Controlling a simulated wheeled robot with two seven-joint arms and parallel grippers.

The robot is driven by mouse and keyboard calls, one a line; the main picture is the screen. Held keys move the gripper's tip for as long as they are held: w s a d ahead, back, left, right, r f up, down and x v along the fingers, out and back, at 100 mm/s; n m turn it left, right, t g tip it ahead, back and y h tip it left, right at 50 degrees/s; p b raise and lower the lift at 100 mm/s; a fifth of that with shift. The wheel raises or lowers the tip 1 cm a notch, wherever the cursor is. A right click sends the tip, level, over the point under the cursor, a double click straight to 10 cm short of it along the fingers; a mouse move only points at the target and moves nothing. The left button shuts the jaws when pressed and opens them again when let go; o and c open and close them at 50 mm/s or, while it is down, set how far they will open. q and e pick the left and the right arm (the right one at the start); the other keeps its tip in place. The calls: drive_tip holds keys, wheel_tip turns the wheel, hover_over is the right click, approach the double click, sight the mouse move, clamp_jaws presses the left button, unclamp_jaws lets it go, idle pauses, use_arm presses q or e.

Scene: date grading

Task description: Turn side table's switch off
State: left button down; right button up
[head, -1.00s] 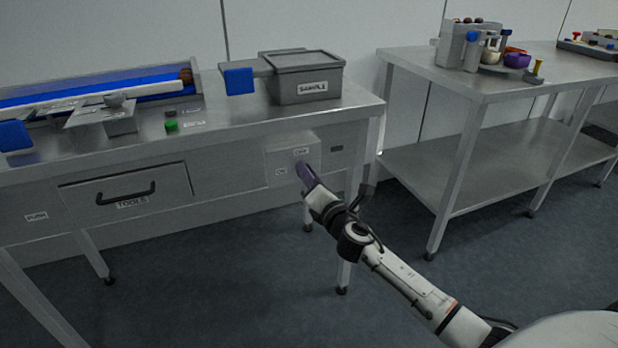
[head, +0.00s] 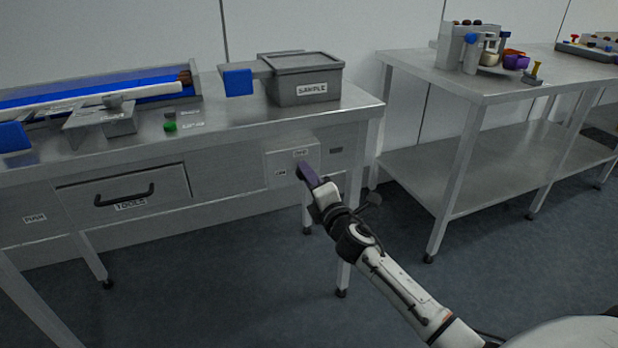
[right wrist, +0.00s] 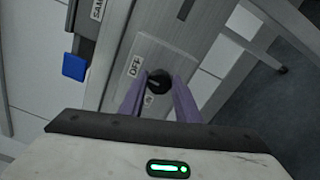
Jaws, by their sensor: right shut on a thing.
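The switch box (head: 278,158) is a pale panel on the front of the steel table, under the sample box. It carries an OFF label above and an ON label at the left. In the right wrist view its round black knob (right wrist: 158,81) sits between the purple fingers of my right gripper (right wrist: 160,95), which is shut on it. The OFF label (right wrist: 135,66) and part of the ON label (right wrist: 148,101) show beside the knob. In the head view my right gripper (head: 304,172) covers the knob. My left gripper is not in view.
A grey sample box (head: 305,92) with a blue-ended handle stands above the switch. A tools drawer (head: 125,197) is at the left. A green button (head: 170,127) is on the tabletop. A second steel table (head: 480,84) stands at the right, with open floor between.

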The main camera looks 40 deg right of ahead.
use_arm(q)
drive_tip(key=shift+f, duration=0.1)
use_arm(e)
drive_tip(key=o, duration=1)
drive_tip(key=shift+o, duration=0.2)
drive_tip(key=shift+s, duration=0.1)
use_arm(q)
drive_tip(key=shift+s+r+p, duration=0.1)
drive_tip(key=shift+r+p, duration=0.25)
drive_tip(key=shift+p, duration=0.05)
use_arm(e)
drive_tip(key=v, duration=1)
use_arm(q)
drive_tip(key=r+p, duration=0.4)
drive_tip(key=p, duration=0.1)
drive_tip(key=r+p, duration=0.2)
drive_tip(key=p, duration=0.1)
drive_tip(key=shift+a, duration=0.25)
use_arm(e)
drive_tip(key=s+a+f+m+g+y, duration=0.3)
drive_tip(key=s+a+f+m, duration=0.5)
drive_tip(key=s+a, duration=0.3)
drive_tip(key=s+a+f+m+g+y, duration=0.4)
drive_tip(key=s+a+f+m, duration=0.4)
drive_tip(key=s+a, duration=0.3)
drive_tip(key=s+g, duration=0.1)
drive_tip(key=s, duration=0.1)
drive_tip(key=shift+s+a+f+m+g, duration=0.25)
drive_tip(key=shift+f+m+g, duration=0.05)
drive_tip(key=shift+f+g, duration=0.1)
